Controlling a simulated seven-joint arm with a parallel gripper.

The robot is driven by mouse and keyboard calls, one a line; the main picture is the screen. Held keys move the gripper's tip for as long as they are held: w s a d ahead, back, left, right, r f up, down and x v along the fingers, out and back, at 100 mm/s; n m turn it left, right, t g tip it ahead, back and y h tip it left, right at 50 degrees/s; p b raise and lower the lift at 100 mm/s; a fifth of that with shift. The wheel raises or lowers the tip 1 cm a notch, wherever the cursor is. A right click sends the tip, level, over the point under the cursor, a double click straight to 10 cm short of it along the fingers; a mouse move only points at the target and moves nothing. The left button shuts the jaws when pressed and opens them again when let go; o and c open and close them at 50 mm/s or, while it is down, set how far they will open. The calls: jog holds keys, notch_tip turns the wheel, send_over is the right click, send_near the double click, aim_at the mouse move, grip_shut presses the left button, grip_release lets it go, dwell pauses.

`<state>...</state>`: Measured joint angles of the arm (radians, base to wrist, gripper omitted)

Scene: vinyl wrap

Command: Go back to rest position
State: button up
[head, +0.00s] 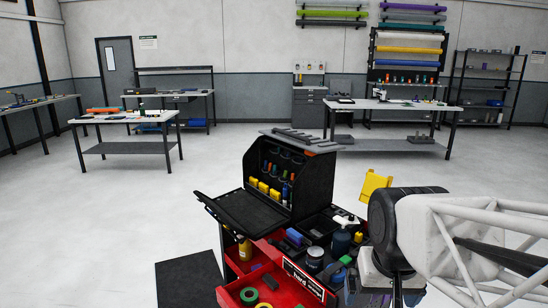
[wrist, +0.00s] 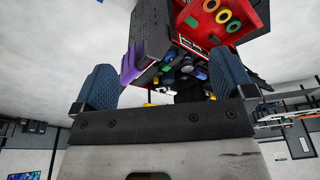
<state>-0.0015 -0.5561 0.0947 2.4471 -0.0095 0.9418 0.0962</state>
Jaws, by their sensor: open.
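My gripper (wrist: 160,88) shows in the wrist view with its two blue ribbed fingers spread wide and nothing between them. In the head view my white lattice arm comes in from the right, and its dark wrist part is over the right side of the tool cart (head: 265,295). The fingers are mostly hidden there. The cart also shows upside down beyond the fingers in the wrist view (wrist: 150,35). I cannot tell the exact gap between the fingers and the cart.
The red cart has an open drawer with tape rolls (head: 249,295), a black upright tool box (head: 290,185), a dark bottle (head: 341,241) and a yellow item (head: 374,187) by my arm. A black mat (head: 190,279) lies left. Workbenches (head: 125,118) stand far back; open floor lies between.

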jog(key=shift+n, duration=0.4)
jog(key=s, duration=0.1)
jog(key=s+f, duration=0.1)
jog(key=s, duration=0.2)
jog(key=shift+s+d+f, duration=0.15)
jog(key=shift+s+f, duration=0.15)
jog(key=shift+s, duration=0.1)
dwell(1.1)
